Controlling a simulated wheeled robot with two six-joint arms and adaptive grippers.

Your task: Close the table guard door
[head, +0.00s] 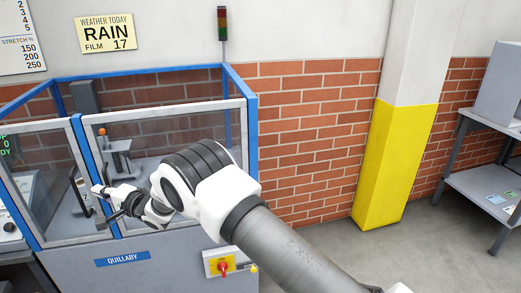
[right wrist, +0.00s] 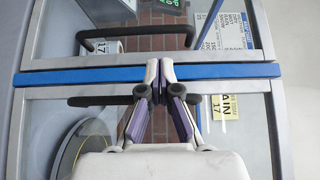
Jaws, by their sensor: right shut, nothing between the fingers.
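The table guard (head: 250,135) is a blue-framed enclosure with clear panels in grey frames. Its left front panel (head: 38,130) and right front panel (head: 165,108) meet at a blue post (head: 93,160); I cannot tell for sure whether either stands ajar. A black bar handle (head: 78,190) is on the left panel, beside the post. My right gripper (head: 100,190) is shut and empty in front of the post. In the right wrist view its fingertips (right wrist: 159,70) are together over the blue post, apart from the black handle (right wrist: 135,42). My left gripper is not in view.
A red switch on a yellow plate (head: 222,266) is on the cabinet front below the guard. A yellow-based pillar (head: 395,165) and a grey shelf (head: 470,165) stand at the right. Open floor (head: 430,240) lies between.

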